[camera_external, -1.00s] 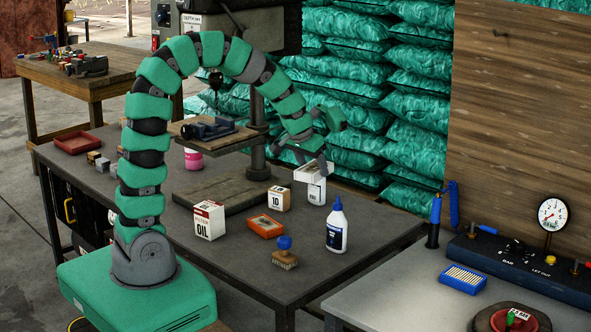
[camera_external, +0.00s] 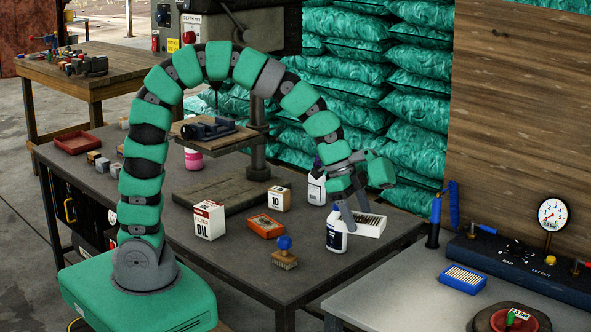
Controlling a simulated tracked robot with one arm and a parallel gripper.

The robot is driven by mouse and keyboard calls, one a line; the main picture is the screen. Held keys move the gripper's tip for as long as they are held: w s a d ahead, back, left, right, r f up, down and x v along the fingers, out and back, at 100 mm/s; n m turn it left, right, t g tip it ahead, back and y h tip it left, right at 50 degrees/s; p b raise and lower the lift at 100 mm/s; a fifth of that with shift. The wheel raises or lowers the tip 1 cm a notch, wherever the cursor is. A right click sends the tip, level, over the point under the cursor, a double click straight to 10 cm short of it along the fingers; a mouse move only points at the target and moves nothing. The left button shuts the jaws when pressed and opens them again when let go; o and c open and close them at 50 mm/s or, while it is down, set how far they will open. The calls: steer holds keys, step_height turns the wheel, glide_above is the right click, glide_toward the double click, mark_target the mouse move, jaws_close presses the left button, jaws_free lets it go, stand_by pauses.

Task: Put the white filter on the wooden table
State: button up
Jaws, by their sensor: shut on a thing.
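The white filter (camera_external: 369,226) is a shallow white rectangular frame with dark pleats, at the right end of the dark grey metal workbench (camera_external: 245,262). My gripper (camera_external: 350,220) points down and is shut on the filter's left side. I cannot tell whether the filter touches the bench or hangs just above it. A white bottle with a blue label (camera_external: 337,232) stands in front of the gripper and hides part of the hold. The wooden table (camera_external: 85,86) is at the back left, with tools and small items on its top.
An oil filter box (camera_external: 208,221), an orange tray (camera_external: 266,226), a blue-knobbed brush (camera_external: 285,258), a small box (camera_external: 279,199) and another bottle (camera_external: 316,187) stand on the bench. A drill press (camera_external: 259,130) rises behind them. A red tray (camera_external: 77,143) lies at left.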

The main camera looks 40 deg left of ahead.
steer(key=s+d+m, duration=0.2)
steer(key=s, duration=0.1)
steer(key=s+d+m+g, duration=0.1)
steer(key=s+d, duration=0.1)
steer(key=s, duration=0.1)
steer(key=s+d+m+g, duration=0.1)
steer(key=s+d+m, duration=0.1)
steer(key=s+d, duration=0.1)
steer(key=shift+d+r+m, duration=0.1)
steer(key=shift+r+m, duration=0.05)
steer(key=shift+m, duration=0.15)
step_height(320, 180, down, 11)
steer(key=shift+w+f, duration=0.2)
steer(key=shift+f, duration=0.2)
steer(key=shift+w+d+f, duration=0.1)
steer(key=shift+w+d, duration=0.1)
steer(key=shift+d, duration=0.15)
steer(key=w+d, duration=0.3)
steer(key=d, duration=0.1)
steer(key=w+d+f, duration=0.1)
steer(key=w+d, duration=0.2)
steer(key=d, duration=0.1)
steer(key=w+d+b, duration=0.1)
steer(key=w+d, duration=0.2)
steer(key=d, duration=0.1)
steer(key=shift+f, duration=0.15)
steer(key=shift+f+b, duration=0.3)
steer(key=shift+f, duration=1.45)
steer(key=o, duration=1.2)
